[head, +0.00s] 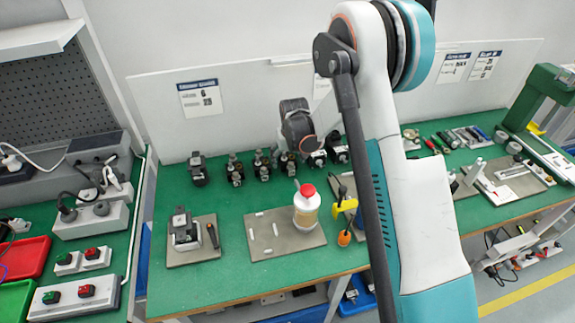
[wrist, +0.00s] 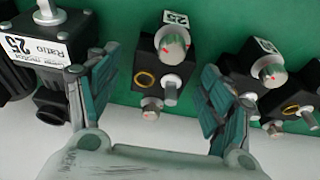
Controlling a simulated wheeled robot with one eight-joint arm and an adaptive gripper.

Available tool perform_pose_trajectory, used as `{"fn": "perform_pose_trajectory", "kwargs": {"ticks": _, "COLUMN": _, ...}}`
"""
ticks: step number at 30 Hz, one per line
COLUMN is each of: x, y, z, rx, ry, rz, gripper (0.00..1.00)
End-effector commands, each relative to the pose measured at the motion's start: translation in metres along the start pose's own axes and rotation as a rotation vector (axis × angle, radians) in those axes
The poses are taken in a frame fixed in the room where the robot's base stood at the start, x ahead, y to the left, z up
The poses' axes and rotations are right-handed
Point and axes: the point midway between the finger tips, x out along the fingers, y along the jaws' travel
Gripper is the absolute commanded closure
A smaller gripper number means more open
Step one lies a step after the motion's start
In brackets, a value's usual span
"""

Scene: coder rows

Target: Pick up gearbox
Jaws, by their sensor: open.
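A dark unit labelled "Ratio 25" (wrist: 50,50), which looks like a gearbox, is at the upper left of the wrist view, just left of my left finger. My gripper (wrist: 158,75) is open and empty, with its fingers spread. A black block with silver knobs and a yellow ring (wrist: 160,80) appears between the fingers; I cannot tell how far off it is. In the head view a row of dark units (head: 236,170) stands along the back of the green bench.
Similar black blocks (wrist: 245,70) stand close on the right in the wrist view. In front of the row, grey boards hold a dark unit (head: 185,230), a white bottle with a red cap (head: 306,210) and small tools. A white panel (head: 235,110) rises behind the bench.

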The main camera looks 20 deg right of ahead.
Motion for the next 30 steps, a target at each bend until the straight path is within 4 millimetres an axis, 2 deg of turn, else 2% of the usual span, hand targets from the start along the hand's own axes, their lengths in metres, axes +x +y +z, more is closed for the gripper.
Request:
{"fn": "perform_pose_trajectory", "kwargs": {"ticks": 3, "x": 0.0103, "y": -0.0004, "z": 0.0002, "rx": 0.0, "ry": 0.0, "rz": 0.0, "gripper": 0.27}}
{"fn": "perform_pose_trajectory", "kwargs": {"ticks": 9, "x": 0.0092, "y": -0.0005, "z": 0.0, "rx": 0.0, "ry": 0.0, "rz": 0.0, "gripper": 0.29}}
{"fn": "perform_pose_trajectory", "kwargs": {"ticks": 15, "x": 0.0091, "y": -0.0006, "z": 0.0, "rx": 0.0, "ry": 0.0, "rz": 0.0, "gripper": 0.74}}
{"fn": "perform_pose_trajectory", "kwargs": {"ticks": 16, "x": 0.0091, "y": -0.0006, "z": 0.0, "rx": 0.0, "ry": 0.0, "rz": 0.0, "gripper": 0.77}}
{"fn": "perform_pose_trajectory", "kwargs": {"ticks": 26, "x": 0.0079, "y": -0.0006, "z": -0.0004, "rx": 0.0, "ry": 0.0, "rz": 0.0, "gripper": 0.77}}
{"fn": "perform_pose_trajectory", "kwargs": {"ticks": 30, "x": 0.0008, "y": -0.0006, "z": -0.0024, "rx": 0.0, "ry": 0.0, "rz": 0.0, "gripper": 0.77}}
